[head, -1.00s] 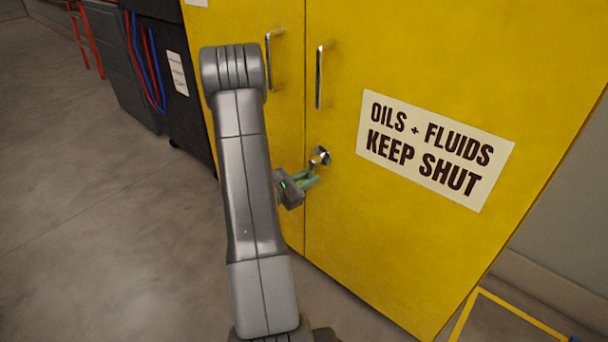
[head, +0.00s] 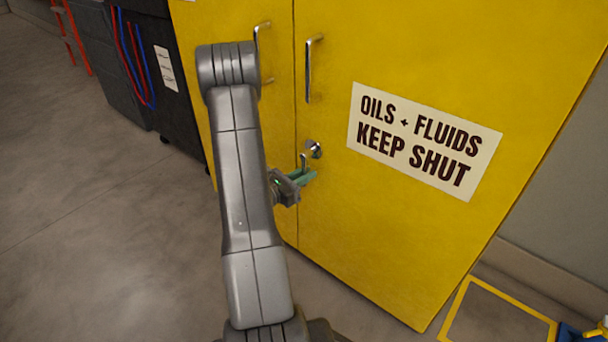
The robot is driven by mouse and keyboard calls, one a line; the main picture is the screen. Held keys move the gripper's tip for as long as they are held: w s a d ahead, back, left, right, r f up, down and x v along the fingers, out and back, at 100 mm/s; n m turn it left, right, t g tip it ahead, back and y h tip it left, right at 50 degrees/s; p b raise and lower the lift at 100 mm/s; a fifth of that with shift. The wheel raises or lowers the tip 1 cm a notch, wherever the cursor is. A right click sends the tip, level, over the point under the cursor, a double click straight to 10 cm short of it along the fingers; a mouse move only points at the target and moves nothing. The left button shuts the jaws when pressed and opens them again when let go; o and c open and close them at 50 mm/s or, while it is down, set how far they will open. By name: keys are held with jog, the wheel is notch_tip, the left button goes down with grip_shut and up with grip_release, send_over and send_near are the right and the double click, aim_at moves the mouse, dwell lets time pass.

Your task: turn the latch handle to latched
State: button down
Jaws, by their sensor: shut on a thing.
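The latch handle (head: 304,160) is a small metal lever on a round metal boss (head: 314,149), low on the right door of the yellow cabinet (head: 390,230). It hangs down from the boss, near the seam between the doors. My gripper (head: 304,178) is at the lever's lower end, its greenish fingers closed around it. The fingers partly hide the lever's tip. Both cabinet doors look shut.
Two vertical metal pull handles, one on the right door (head: 308,70), stand above the latch. A white sign (head: 424,140) is on the right door. A dark cart (head: 165,80) with red and blue hoses stands at left. A yellow-edged frame (head: 498,318) is on the floor at lower right.

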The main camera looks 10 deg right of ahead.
jog(key=c, duration=1.5)
grip_release()
jog(key=shift+o, duration=0.2)
jog(key=p+v, duration=0.2)
jog(key=v, duration=1.1)
jog(key=shift+s+a+p, duration=0.2)
jog(key=shift+a+p, duration=0.1)
jog(key=shift+a, duration=0.05)
jog(key=shift+b+x, duration=1.25)
jog(key=shift+x, duration=5.7)
jog(key=shift+a, duration=0.15)
